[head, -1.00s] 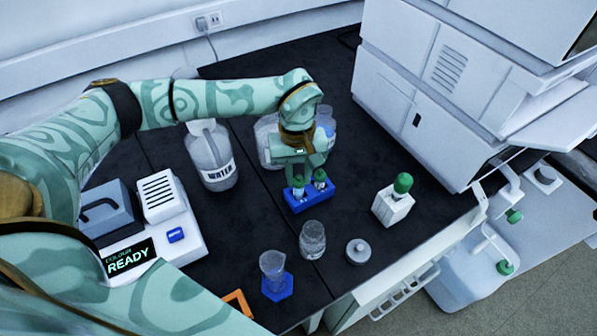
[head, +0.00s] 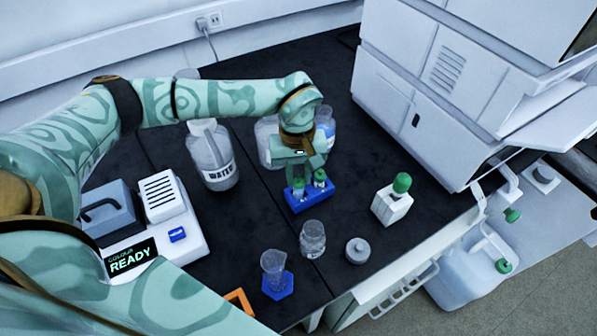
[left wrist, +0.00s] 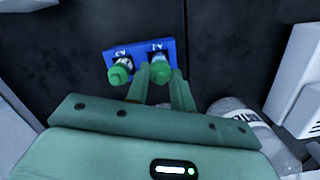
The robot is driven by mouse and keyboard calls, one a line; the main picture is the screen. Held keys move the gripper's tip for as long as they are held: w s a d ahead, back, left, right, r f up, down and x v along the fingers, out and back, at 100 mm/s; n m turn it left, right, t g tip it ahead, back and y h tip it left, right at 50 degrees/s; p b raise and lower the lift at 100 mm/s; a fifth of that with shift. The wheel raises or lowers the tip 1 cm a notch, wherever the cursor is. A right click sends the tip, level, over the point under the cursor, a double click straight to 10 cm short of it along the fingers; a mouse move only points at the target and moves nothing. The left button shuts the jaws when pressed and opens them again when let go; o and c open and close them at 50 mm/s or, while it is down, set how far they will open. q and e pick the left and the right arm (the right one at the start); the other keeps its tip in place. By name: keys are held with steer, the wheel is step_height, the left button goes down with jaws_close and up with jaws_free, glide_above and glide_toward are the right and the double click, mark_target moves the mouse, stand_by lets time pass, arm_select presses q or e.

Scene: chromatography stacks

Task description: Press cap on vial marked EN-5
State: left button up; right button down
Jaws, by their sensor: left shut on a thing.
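A small blue rack (head: 314,201) stands on the black bench and holds two vials with green caps. My left gripper (head: 299,179) points down over the rack. Its fingers are shut on the green cap (left wrist: 160,73) of the vial at the rack's left in the head view. The other green-capped vial (head: 320,179) stands beside it, outside the fingers; it also shows in the left wrist view (left wrist: 120,71). The marking EN-5 is not readable on either vial. Whether the held cap is fully seated cannot be told. My right gripper is not in view.
A white bottle with a green cap (head: 393,201) stands right of the rack. A glass jar (head: 312,240), a grey round weight-like piece (head: 358,250) and a beaker (head: 273,268) stand in front. Water bottle (head: 213,158) and colour reader (head: 160,240) are left.

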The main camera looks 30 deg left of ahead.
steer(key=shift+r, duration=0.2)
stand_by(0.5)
arm_select(q)
steer(key=o, duration=1.5)
steer(key=shift+r+p, duration=2.95)
steer(key=shift+r, duration=0.6)
steer(key=shift+f, duration=0.1)
jaws_close()
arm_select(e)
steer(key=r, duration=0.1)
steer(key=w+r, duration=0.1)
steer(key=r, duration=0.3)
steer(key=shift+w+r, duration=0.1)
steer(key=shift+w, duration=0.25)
arm_select(q)
steer(key=shift+f, duration=0.1)
